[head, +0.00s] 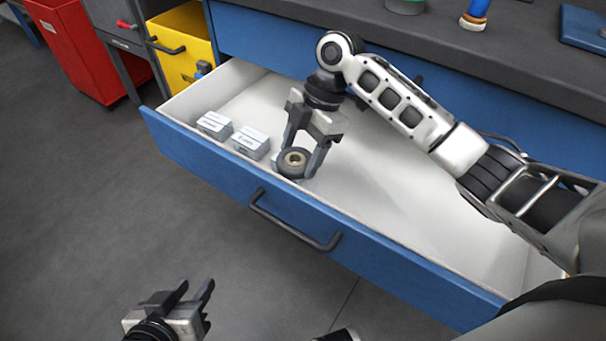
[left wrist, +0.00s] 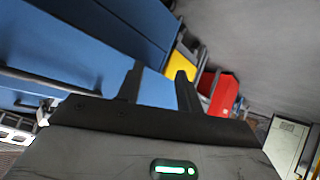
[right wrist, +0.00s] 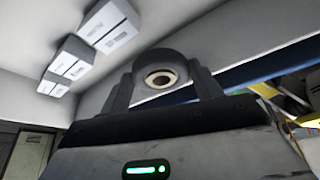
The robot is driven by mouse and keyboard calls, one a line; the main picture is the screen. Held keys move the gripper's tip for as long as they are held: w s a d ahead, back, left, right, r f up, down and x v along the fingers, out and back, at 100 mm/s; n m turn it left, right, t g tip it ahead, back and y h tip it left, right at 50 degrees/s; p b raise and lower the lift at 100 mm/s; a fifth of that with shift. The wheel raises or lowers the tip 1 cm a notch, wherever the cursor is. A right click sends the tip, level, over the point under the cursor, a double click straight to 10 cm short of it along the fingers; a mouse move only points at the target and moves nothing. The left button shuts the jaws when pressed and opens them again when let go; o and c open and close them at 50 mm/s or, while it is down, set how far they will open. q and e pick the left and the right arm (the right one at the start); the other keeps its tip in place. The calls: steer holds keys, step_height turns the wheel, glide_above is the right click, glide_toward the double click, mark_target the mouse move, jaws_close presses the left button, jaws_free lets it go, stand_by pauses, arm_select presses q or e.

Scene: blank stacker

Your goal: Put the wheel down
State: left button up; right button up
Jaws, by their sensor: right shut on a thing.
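The wheel (head: 293,161) is a dark grey ring with a pale brass-coloured hub. My right gripper (head: 300,158) is shut on it, inside the open blue drawer (head: 400,245) near its front wall. In the right wrist view the wheel (right wrist: 160,75) sits between the two fingertips. A small grey-white box partly shows right behind the wheel in the head view; I cannot tell whether the wheel touches it. My left gripper (head: 192,296) is open and empty, outside the drawer above the floor.
Two grey-white boxes (head: 214,125) (head: 251,142) stand in a row along the drawer's front wall, left of the wheel. The drawer's white floor to the right is bare. A yellow drawer (head: 185,45) and a red cabinet (head: 75,50) stand at the left. A dark worktop (head: 520,60) lies behind.

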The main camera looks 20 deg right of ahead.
mark_target(302, 171)
step_height(302, 171, down, 6)
steer(key=shift+f+b, duration=0.1)
steer(key=shift+b, duration=0.7)
steer(key=shift+c, duration=0.4)
steer(key=o, duration=1.1)
steer(key=shift+f, duration=0.1)
arm_select(q)
steer(key=shift+w+d+f, duration=0.3)
steer(key=shift+f, duration=0.1)
arm_select(e)
steer(key=shift+d+r, duration=0.1)
steer(key=shift+r, duration=0.1)
arm_select(q)
steer(key=shift+s+a+r+p, duration=0.35)
steer(key=shift+r+p, duration=0.2)
steer(key=shift+p, duration=0.45)
arm_select(e)
steer(key=v, duration=0.7)
steer(key=shift+r, duration=0.1)
